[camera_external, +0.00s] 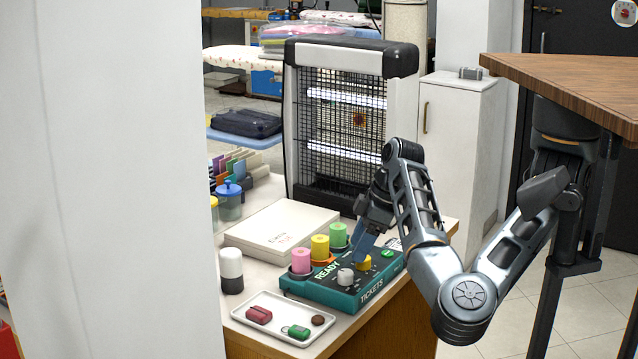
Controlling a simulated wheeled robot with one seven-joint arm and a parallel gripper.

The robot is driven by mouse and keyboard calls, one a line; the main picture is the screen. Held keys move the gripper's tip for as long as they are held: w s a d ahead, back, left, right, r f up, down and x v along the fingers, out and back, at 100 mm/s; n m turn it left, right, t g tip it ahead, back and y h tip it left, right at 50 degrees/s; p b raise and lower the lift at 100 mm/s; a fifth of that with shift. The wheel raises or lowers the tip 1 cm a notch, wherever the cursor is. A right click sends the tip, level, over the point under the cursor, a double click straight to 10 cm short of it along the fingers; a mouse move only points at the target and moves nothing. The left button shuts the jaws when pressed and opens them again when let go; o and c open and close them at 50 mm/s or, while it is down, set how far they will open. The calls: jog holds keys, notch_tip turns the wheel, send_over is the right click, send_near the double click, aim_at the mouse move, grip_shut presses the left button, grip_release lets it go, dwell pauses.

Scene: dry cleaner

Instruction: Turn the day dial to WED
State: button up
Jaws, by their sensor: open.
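A teal ticket box (325,292) marked READY and TICKETS sits near the counter's front edge. On its dark top are a white-grey knob (345,277), a yellow knob (364,262) and a green button (388,254). The day markings are too small to read, so I cannot tell which knob is the day dial or where it points. My gripper (361,257) reaches down from the right over the box, its fingers beside and just above the yellow knob. It is open; I cannot tell whether a finger touches the knob.
Pink (302,261), yellow (320,247) and green (338,235) cylinders stand along the box's back. A white tray (262,327) with small items lies in front. A white box (268,227) and a lit heater (345,120) stand behind. A white wall (110,180) blocks the left.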

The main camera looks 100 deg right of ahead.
aim_at(345, 272)
jog(key=b+x, duration=0.1)
jog(key=x, duration=0.6)
jog(key=shift+b, duration=0.4)
jog(key=c, duration=1)
